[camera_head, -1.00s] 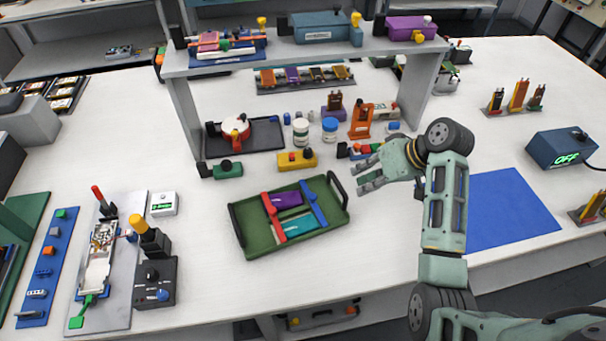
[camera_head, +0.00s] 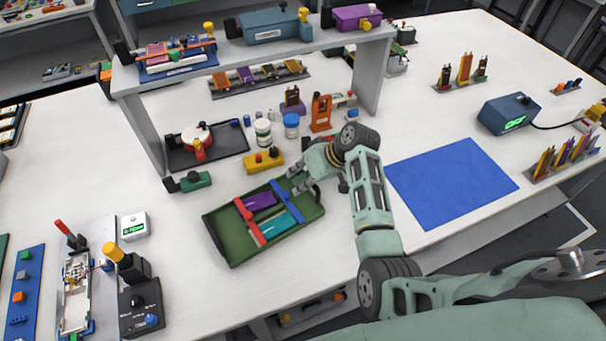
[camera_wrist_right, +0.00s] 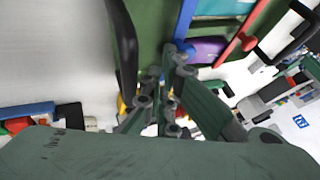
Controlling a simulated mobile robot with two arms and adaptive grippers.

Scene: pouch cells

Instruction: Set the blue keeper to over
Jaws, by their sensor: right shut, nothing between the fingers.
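The blue keeper (camera_head: 287,201) is a blue bar lying along the right part of a green tray (camera_head: 233,252). A red keeper bar (camera_head: 247,222) lies on the left. A purple pouch cell (camera_head: 260,201) and a teal pouch cell (camera_head: 283,226) lie between or under the bars. My right gripper (camera_head: 298,188) is at the tray's far right side, beside the blue keeper's upper end. In the wrist view its shut, empty fingers (camera_wrist_right: 167,82) are close to the end of the blue keeper (camera_wrist_right: 184,20); I cannot tell whether they touch. My left gripper is not in view.
A yellow block fixture (camera_head: 263,160) and a green fixture (camera_head: 192,182) stand behind the tray. White and blue-capped jars (camera_head: 291,125) are farther back under a grey shelf. A flat blue mat (camera_head: 453,182) lies clear on the right.

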